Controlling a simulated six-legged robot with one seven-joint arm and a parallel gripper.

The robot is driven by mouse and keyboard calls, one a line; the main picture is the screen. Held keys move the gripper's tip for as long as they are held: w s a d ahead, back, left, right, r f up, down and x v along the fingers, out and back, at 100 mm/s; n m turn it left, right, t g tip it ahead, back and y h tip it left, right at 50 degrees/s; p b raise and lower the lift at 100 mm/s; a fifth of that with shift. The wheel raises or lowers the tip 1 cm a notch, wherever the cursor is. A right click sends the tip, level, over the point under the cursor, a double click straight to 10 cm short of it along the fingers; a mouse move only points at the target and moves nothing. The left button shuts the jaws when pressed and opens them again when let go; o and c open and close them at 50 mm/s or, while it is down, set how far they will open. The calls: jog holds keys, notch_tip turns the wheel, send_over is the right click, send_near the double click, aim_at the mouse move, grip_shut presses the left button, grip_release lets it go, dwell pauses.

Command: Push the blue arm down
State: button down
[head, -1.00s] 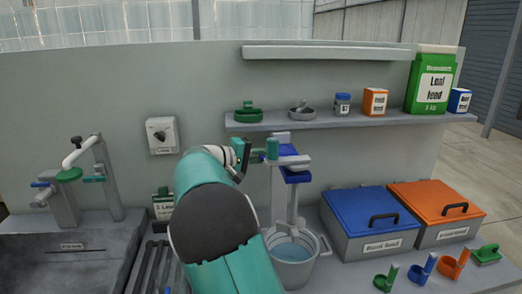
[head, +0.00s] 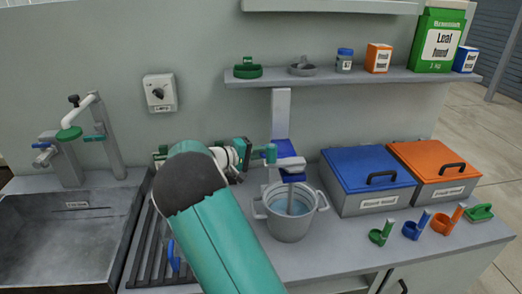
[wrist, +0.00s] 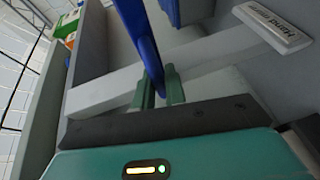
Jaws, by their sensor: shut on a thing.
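A mixing stand with a grey column (head: 281,112) rises behind a grey bucket (head: 290,224). Its grey head (head: 290,164) sits low over the bucket, and a grey shaft (head: 291,196) reaches down into the bluish liquid. A blue part (head: 281,150) shows on the column behind the head. In the wrist view, the blue arm (wrist: 138,35) is a long bar whose end lies between the green fingertips. My gripper (wrist: 162,88) is shut on it. In the head view, my gripper (head: 270,152) is at the left side of the head; the gripped end is mostly hidden there.
A blue-lidded bin (head: 366,180) and an orange-lidded bin (head: 436,172) stand to the right. Colored scoops (head: 417,226) lie in front of them. A shelf (head: 345,77) with containers is above. A sink (head: 65,225) is at left.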

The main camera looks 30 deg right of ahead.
jog(key=shift+a+f, duration=0.1)
jog(key=shift+f, duration=0.3)
jog(key=c, duration=1.5)
grip_release()
jog(key=shift+o, duration=0.2)
jog(key=shift+r, duration=0.1)
jog(key=a+r, duration=0.2)
jog(key=a, duration=1.1)
jog(key=shift+w+a+r, duration=0.2)
jog(key=shift+w+r, duration=0.1)
